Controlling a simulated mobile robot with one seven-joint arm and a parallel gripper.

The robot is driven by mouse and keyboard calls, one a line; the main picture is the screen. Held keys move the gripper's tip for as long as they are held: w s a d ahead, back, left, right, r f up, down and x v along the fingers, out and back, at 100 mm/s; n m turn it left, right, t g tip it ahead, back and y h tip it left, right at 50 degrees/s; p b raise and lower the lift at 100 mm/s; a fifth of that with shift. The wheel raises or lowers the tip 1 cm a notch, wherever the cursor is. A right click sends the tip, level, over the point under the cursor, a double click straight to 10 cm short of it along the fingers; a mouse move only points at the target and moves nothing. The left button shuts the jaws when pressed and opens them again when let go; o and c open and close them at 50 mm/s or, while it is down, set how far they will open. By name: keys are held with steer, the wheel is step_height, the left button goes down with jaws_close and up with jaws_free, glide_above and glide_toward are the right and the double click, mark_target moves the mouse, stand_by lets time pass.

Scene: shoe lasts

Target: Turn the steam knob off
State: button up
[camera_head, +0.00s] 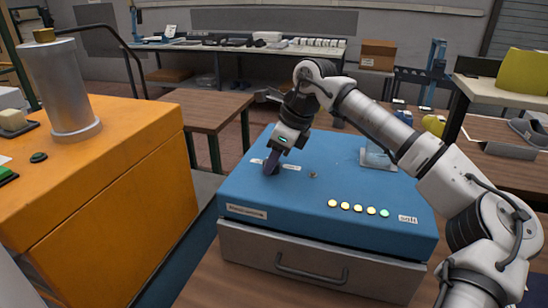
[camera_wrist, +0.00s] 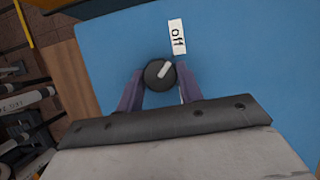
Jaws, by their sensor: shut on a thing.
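A round dark knob (camera_wrist: 154,80) with a white pointer bar sits on the blue top of a machine (camera_head: 340,150). In the wrist view the bar slants up and right, roughly towards the white "off" label (camera_wrist: 177,37) but a little right of it. My gripper (camera_wrist: 160,84) is shut on the knob, with one purple finger on each side. In the head view my gripper (camera_head: 272,166) points down at the left part of the blue top, and its fingers hide the knob.
A row of small yellow lights with a green one (camera_head: 384,213) runs along the front of the top, beside a "soft" label (camera_head: 408,219). A drawer (camera_head: 310,268) is below. An orange cabinet (camera_head: 120,190) with a metal cylinder (camera_head: 65,90) stands left.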

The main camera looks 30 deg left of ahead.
steer(key=o, duration=1)
steer(key=b+v, duration=0.1)
steer(key=v, duration=1.3)
steer(key=shift+d+f+b, duration=0.1)
steer(key=shift+b, duration=0.25)
steer(key=shift+s+f, duration=0.1)
